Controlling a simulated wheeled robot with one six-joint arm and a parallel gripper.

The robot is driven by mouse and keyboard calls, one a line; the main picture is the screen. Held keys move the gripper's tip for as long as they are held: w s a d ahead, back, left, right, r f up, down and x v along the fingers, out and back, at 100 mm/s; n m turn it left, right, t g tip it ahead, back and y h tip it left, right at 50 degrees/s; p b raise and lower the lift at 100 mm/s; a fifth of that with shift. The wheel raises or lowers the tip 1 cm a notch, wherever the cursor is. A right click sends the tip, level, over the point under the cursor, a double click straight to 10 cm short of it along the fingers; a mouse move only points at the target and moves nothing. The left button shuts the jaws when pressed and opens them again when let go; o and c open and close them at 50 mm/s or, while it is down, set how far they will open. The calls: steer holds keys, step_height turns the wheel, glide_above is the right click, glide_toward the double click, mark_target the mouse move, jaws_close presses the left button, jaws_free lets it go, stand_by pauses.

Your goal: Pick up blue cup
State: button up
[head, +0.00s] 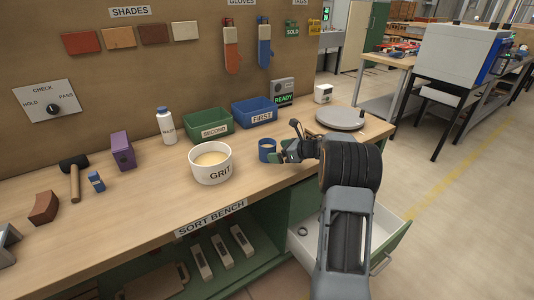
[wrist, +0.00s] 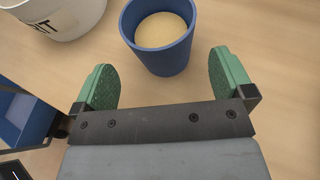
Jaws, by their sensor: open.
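The blue cup (head: 266,151) stands upright on the bench, just right of the white GRIT tub. In the wrist view the blue cup (wrist: 158,40) holds pale tan material. My gripper (head: 284,150) is at the right of the cup in the head view. In the wrist view my gripper (wrist: 165,75) is open, with one green pad on each side of the cup's near part. Neither pad appears to touch the cup. The cup's right side is partly hidden by my gripper in the head view.
The GRIT tub (head: 211,164) stands close to the cup's left. Behind are a green SECOND bin (head: 209,126) and a blue FIRST bin (head: 256,114). A grey round plate (head: 341,119) lies to the right. An open drawer (head: 385,226) juts out below the bench.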

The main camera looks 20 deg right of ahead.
mark_target(275, 151)
steer(key=shift+p+x, duration=0.3)
steer(key=shift+x, duration=2.35)
steer(key=shift+d, duration=0.15)
steer(key=c, duration=1.1)
steer(key=shift+c, duration=0.2)
steer(key=shift+r, duration=0.1)
